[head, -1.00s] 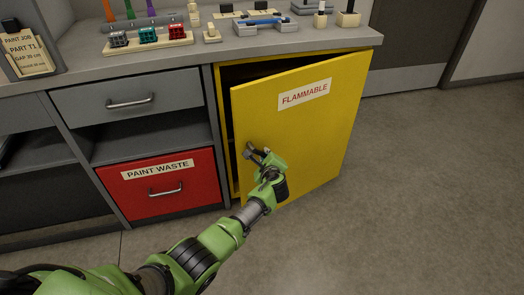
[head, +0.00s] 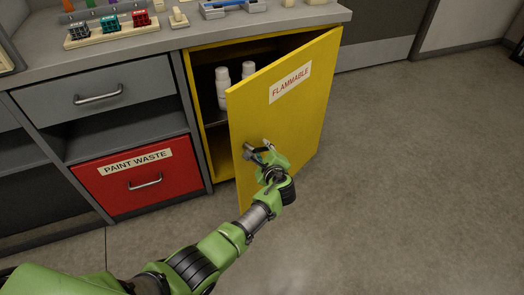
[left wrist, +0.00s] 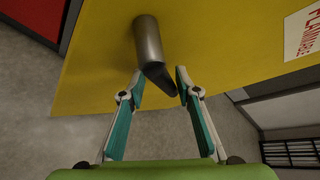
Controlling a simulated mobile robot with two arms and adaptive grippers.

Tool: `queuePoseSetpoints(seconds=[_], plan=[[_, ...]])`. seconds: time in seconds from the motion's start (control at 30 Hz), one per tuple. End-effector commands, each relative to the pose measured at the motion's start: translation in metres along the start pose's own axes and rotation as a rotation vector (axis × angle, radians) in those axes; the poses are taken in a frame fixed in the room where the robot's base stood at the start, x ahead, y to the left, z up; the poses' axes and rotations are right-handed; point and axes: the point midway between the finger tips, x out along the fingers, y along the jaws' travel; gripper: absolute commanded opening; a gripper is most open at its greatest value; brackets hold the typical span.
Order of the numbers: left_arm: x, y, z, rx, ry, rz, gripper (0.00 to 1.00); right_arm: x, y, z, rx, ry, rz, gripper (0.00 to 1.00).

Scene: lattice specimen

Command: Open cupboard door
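The yellow cupboard door (head: 290,125), labelled FLAMMABLE, stands partly open, its free edge swung out toward me and its hinge side at the right. Its grey metal handle (head: 249,151) is near the free edge. My left gripper (head: 264,151) is at the handle. In the left wrist view the handle (left wrist: 148,40) reaches down between the two fingers (left wrist: 160,88), which are apart with a gap still showing beside the bar; it lies closer to the right finger. My right gripper is not in view.
Inside the yellow cupboard, white bottles (head: 222,88) stand on a shelf. A red PAINT WASTE drawer (head: 140,180) and a grey drawer (head: 98,95) are left of it, shut. The worktop (head: 160,38) holds small items. The floor (head: 410,180) right of the door is clear.

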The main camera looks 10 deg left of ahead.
Motion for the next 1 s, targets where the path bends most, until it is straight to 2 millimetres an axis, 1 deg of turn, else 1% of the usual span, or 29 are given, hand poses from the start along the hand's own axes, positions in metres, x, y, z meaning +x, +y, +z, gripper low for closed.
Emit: queuePoseSetpoints(seconds=[0.3, 0.47, 0.67, 1.0], plan=[[0.000, 0.003, 0.000, 0.001, 0.000, 0.005, 0.29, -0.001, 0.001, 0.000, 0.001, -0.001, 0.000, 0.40], [-0.009, 0.003, -0.001, 0.001, 0.001, 0.004, 0.29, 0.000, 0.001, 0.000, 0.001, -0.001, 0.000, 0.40], [-0.036, 0.004, -0.001, 0.000, 0.002, 0.005, 0.29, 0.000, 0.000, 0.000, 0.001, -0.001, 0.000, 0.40], [-0.092, 0.003, -0.001, 0.000, 0.002, 0.006, 0.29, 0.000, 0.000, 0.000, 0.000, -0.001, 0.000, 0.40]])
